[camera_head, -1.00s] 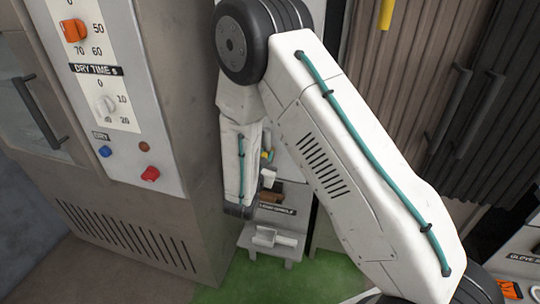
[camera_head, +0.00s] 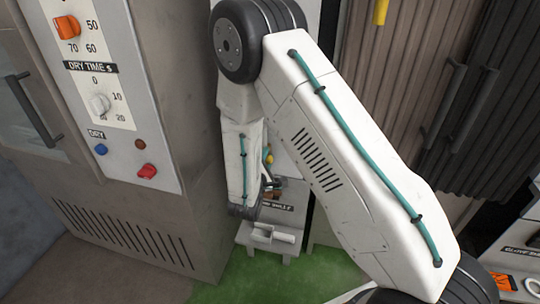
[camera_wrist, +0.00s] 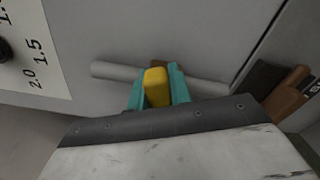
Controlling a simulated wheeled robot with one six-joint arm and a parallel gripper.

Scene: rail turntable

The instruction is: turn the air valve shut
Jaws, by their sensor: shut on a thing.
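The yellow valve handle (camera_wrist: 157,88) stands between the teal fingers of my gripper (camera_wrist: 158,92) in the wrist view. The fingers are shut on it from both sides. A grey pipe (camera_wrist: 112,71) runs behind the handle, and the handle looks crosswise to it. The valve body is hidden behind the fingers and handle. In the head view a small yellow piece (camera_head: 268,154), probably the handle, shows beside my forearm. My gripper there is mostly hidden by my own arm.
A grey cabinet with a dial panel (camera_head: 95,75) stands at left. A small white stand (camera_head: 268,238) is below my wrist. Brown corrugated lockers (camera_head: 405,90) stand at right. Brown blocks (camera_wrist: 288,97) lie right of the pipe in the wrist view. Green floor (camera_head: 270,280) is clear in front.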

